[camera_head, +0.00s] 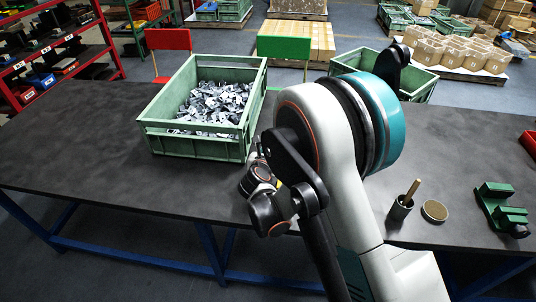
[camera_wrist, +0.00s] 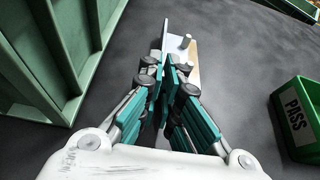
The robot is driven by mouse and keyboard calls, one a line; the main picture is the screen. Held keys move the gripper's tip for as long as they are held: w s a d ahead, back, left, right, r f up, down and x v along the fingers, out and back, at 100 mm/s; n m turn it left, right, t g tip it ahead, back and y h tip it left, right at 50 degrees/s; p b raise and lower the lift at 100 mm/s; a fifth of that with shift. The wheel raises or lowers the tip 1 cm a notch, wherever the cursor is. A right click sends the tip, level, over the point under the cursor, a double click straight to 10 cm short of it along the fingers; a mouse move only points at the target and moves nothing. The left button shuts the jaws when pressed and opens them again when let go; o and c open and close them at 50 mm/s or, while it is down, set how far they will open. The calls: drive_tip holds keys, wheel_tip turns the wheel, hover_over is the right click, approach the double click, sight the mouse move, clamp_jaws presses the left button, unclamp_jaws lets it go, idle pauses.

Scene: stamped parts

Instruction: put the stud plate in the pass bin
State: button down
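The stud plate (camera_wrist: 203,52) shows in the wrist view as a pale bent plate with an upright flange and a short round stud. My gripper (camera_wrist: 172,74) has its fingers close together on the flange, and the plate sticks out beyond the fingertips. The fingers hide part of the plate. The pass bin (camera_wrist: 291,144) is a small green bin with a white PASS label, at the right of the wrist view and apart from my gripper. I cannot make out that bin or the plate in the head view, where my arm covers much of the table.
A large green crate (camera_head: 197,145) full of grey metal parts stands on the dark table (camera_head: 95,180), left of my gripper. A cup with a stick (camera_head: 402,207), a round lid (camera_head: 434,211) and a green fixture (camera_head: 499,207) are at the right. The table's left part is clear.

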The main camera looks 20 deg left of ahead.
drive_tip(key=shift+f, duration=0.2)
drive_tip(key=c, duration=1.8)
unclamp_jaws()
drive_tip(key=shift+r, duration=0.1)
